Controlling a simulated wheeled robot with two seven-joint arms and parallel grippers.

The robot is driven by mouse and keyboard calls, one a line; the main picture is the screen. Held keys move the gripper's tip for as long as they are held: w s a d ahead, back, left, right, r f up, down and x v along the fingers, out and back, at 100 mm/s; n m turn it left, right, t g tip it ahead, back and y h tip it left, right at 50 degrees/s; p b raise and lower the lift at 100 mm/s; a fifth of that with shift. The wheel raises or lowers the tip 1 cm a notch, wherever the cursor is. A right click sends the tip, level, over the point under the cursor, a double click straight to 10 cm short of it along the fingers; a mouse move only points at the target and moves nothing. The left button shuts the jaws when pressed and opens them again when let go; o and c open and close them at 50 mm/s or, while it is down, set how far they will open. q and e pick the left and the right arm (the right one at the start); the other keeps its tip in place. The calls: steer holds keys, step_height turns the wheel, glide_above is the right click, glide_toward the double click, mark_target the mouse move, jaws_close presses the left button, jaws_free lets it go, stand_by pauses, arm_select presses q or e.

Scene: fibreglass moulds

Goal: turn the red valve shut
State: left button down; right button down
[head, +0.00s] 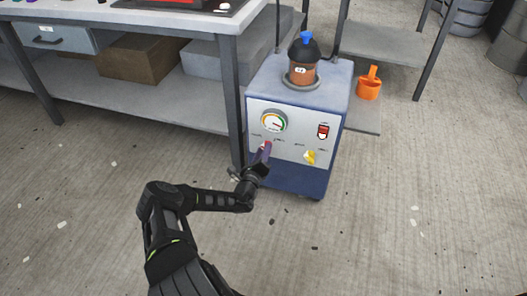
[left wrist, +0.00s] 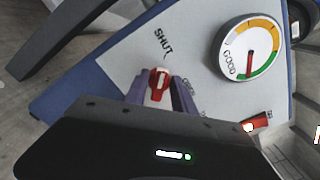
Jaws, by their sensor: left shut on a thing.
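The red valve (left wrist: 158,82) is a small red handle with a pale stripe, on the white front panel of a blue machine (head: 259,88). In the left wrist view it sits between the purple fingers of my left gripper (left wrist: 158,92), which is shut on it. The word SHUT is printed above the handle and OPEN to its right. In the head view my left gripper (head: 263,153) reaches the panel below the gauge, and only a bit of red shows at its tip. My right gripper is not in view.
A round gauge (head: 274,120) is above the valve. A yellow handle (head: 310,157) and a red switch (head: 323,131) are to its right. A pot with a blue knob (head: 303,60) stands on the machine. A workbench (head: 215,20) is close on the left. Open floor lies in front.

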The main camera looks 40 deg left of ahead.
arm_select(q)
steer(key=c, duration=1.1)
jaws_free()
steer(key=p+v, duration=0.2)
steer(key=v, duration=0.5)
steer(key=shift+s+d+p, duration=0.15)
steer(key=shift+s+p, duration=0.15)
steer(key=shift+s, duration=0.1)
